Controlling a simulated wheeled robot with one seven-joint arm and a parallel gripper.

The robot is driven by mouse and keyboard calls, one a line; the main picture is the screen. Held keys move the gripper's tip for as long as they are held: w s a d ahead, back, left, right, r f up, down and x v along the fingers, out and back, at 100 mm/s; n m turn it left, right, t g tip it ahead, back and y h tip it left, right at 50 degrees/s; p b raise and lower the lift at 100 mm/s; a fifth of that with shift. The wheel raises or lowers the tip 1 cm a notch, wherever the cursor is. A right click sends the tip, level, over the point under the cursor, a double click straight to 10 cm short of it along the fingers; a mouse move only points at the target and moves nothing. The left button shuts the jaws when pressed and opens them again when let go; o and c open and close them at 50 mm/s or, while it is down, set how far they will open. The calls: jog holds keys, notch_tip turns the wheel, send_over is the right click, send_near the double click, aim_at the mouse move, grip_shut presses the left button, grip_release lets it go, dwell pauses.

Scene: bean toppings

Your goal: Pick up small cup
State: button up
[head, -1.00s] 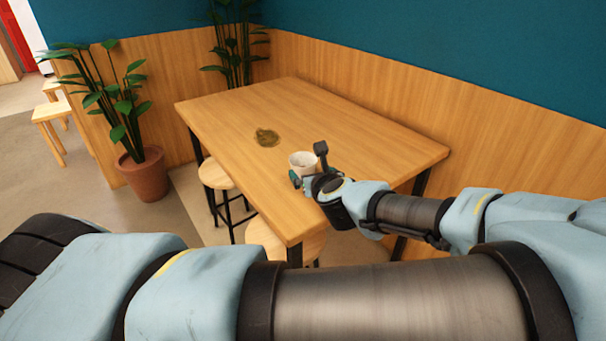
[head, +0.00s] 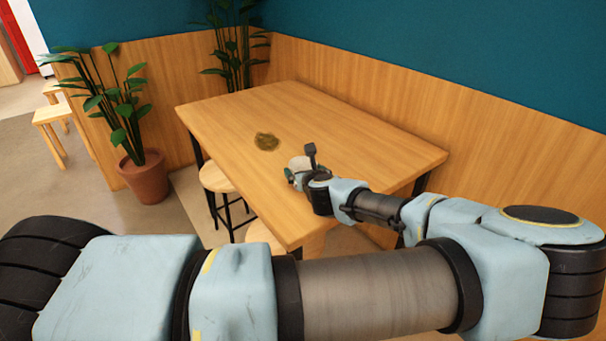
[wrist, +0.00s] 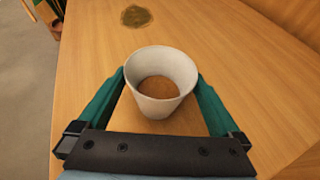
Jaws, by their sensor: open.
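The small cup (wrist: 160,84) is white and stands upright on the wooden table; in the wrist view its inside shows brown. In the head view the cup (head: 298,165) is partly hidden behind my gripper. My gripper (wrist: 160,82) has its two green fingers open, one on each side of the cup. I cannot tell whether either finger touches it. In the head view my gripper (head: 294,176) is near the table's front edge.
The wooden table (head: 330,125) has a dark greenish-brown pile (head: 267,141) beyond the cup, and is otherwise clear. A stool (head: 217,178) stands at its left. Wood-panelled walls (head: 400,110) close in the back and right. A potted plant (head: 143,180) stands left.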

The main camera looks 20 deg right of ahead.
jog(key=shift+w+d+f, duration=0.1)
jog(key=shift+w+f, duration=0.2)
jog(key=shift+w, duration=0.3)
jog(key=c, duration=1.2)
